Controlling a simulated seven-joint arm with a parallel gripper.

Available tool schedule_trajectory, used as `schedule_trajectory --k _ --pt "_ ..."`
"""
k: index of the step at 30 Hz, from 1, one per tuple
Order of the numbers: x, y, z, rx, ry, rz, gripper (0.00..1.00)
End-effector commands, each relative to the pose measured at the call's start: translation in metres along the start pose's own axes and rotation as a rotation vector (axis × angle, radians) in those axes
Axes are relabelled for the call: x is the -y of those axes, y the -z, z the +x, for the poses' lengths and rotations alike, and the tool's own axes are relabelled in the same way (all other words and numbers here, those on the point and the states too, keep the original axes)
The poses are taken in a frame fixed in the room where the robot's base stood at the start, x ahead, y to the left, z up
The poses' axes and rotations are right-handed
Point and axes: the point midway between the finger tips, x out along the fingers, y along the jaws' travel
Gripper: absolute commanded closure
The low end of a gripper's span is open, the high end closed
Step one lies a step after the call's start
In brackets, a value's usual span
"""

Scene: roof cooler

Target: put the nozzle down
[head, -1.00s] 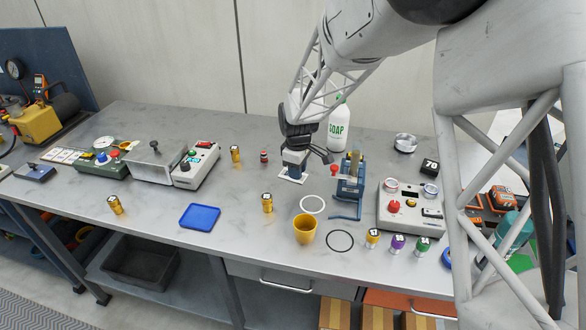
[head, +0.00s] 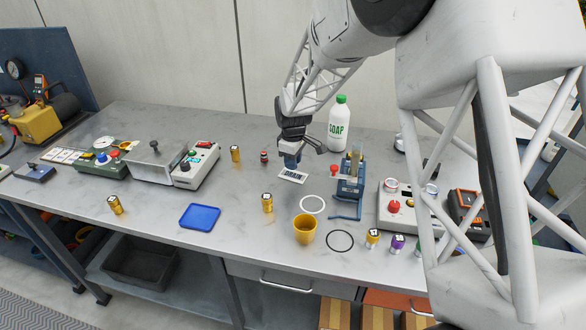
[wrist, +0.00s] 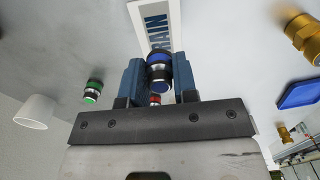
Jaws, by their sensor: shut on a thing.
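My gripper (head: 291,161) is low over the bench, just behind the white DRAIN label (head: 293,176). In the wrist view, its two blue fingers (wrist: 160,80) are shut on a small black and silver nozzle (wrist: 159,73) with a blue end. The nozzle stands out between the fingers close to the DRAIN label (wrist: 174,17). In the head view the gripper mostly hides the nozzle. I cannot tell whether it touches the bench. A red-topped small fitting (head: 264,157) stands left of the gripper.
A soap bottle (head: 339,125) stands behind right, and a blue stand with a red knob (head: 350,182) is close on the right. A yellow cup (head: 305,228), blue tray (head: 200,217) and brass fitting (head: 267,202) lie in front. The wrist view shows a green-ended fitting (wrist: 92,91).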

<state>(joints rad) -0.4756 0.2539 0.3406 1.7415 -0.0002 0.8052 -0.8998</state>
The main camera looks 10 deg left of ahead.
Motion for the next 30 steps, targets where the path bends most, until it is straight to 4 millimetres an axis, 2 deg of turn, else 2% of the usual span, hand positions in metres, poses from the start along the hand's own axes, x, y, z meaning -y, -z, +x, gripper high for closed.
schedule_trajectory --k 9,24,25,30 --pt "0.000 0.000 0.030 0.001 0.002 0.000 0.97" --pt "0.000 0.000 0.035 0.000 0.000 0.000 0.97" --pt "0.000 0.000 0.035 0.000 0.000 0.000 0.71" --pt "0.000 0.000 0.035 0.000 0.000 0.000 0.47"
